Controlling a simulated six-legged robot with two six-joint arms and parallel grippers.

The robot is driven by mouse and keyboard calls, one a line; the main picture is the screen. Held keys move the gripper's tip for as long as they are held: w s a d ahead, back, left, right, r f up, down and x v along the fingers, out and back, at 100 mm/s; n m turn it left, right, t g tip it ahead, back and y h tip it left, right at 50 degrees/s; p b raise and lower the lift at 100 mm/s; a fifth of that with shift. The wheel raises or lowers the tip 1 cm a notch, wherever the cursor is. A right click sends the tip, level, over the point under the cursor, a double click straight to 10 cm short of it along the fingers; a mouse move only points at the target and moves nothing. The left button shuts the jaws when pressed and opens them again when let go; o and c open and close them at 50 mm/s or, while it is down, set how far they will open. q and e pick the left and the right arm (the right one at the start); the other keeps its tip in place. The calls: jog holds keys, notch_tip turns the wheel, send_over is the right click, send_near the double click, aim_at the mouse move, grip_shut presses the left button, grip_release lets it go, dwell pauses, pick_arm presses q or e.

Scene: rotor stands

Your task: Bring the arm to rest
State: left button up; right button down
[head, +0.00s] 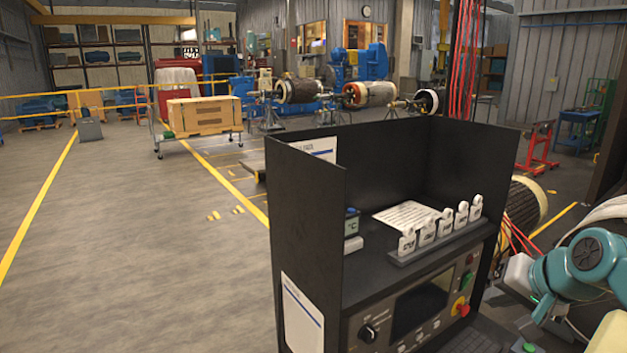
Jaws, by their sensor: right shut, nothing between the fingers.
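My right arm (590,258), teal and white, comes in at the lower right edge. My right gripper (518,272) is beside the right side of a black console, shut and empty; its fingertips are hard to make out. My left gripper and arm are not in view.
The black console (310,215) with tall side panels stands close in front. On it are a row of white numbered tags (440,232), a paper sheet (405,215), a dark screen (420,308) and a red knob (461,307). A wound rotor (525,203) lies behind my right arm. Open floor (130,270) lies left.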

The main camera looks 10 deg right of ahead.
jog(key=a+f+n+g+y, duration=0.1)
jog(key=a+f, duration=0.3)
jog(key=f, duration=0.6)
jog(key=a+f+n+g, duration=0.1)
jog(key=a+f, duration=0.4)
jog(key=f, duration=0.4)
jog(key=a+f+n+g+y, duration=0.15)
jog(key=a+f, duration=0.25)
jog(key=f, duration=0.6)
jog(key=s+a+f+n+g, duration=0.1)
jog(key=s+a+f, duration=0.3)
jog(key=s+f, duration=0.25)
jog(key=s+a+f+g, duration=0.2)
jog(key=s+a+f, duration=0.25)
jog(key=s, duration=0.35)
jog(key=s+a+f+n+g, duration=0.1)
jog(key=s+a+f, duration=0.2)
jog(key=s+f, duration=0.35)
pick_arm(q)
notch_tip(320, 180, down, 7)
jog(key=b, duration=0.6)
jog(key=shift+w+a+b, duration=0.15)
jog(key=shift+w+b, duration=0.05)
jog(key=shift+b, duration=0.1)
pick_arm(e)
jog(key=f, duration=0.4)
jog(key=s+f, duration=0.1)
jog(key=f, duration=0.1)
jog(key=shift+a, duration=0.15)
